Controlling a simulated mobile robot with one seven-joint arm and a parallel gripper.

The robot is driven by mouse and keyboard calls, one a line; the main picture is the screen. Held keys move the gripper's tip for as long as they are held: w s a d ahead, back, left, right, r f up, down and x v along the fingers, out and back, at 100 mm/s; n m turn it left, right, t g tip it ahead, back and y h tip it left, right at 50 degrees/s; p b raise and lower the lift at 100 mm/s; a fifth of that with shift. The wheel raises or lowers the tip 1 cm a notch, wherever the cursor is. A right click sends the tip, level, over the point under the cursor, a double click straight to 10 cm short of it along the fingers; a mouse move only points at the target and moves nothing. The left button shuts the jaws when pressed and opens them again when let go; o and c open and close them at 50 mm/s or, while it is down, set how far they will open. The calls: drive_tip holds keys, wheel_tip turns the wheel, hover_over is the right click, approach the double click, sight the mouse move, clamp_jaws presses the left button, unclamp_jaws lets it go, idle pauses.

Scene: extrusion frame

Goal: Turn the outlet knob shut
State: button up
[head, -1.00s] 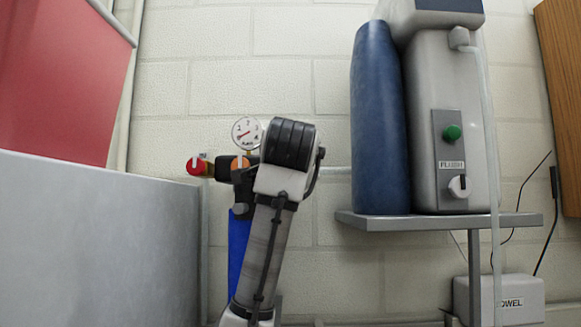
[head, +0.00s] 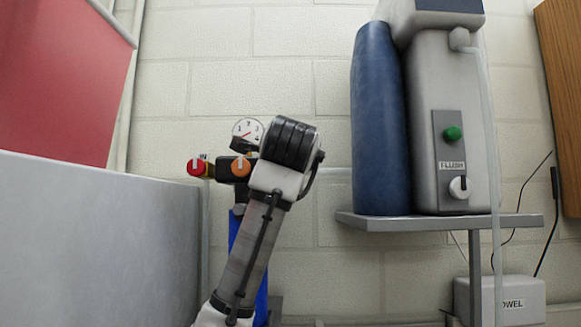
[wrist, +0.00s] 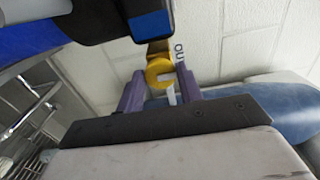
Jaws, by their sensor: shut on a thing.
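The outlet knob (wrist: 160,73) is yellow and shows in the wrist view, with a partly hidden label reading "OU" beside it. My gripper (wrist: 160,88) has its two purple fingers on either side of the knob, shut on it. In the head view my arm hides the gripper and this knob. There, a red knob (head: 197,167) and an orange knob (head: 240,168) sit on the dark valve body, under a round gauge (head: 247,133) with a red needle.
A blue cylinder (head: 380,120) and a grey unit (head: 445,90) with a green button stand on a shelf (head: 440,222) at the right. A grey panel (head: 95,240) fills the left. A dark block (wrist: 110,25) is close above my fingers.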

idle(0.4)
drive_tip(key=o, duration=1)
drive_tip(key=shift+s, duration=0.15)
drive_tip(key=shift+s+b, duration=2.8)
drive_tip(key=shift+s, duration=4.05)
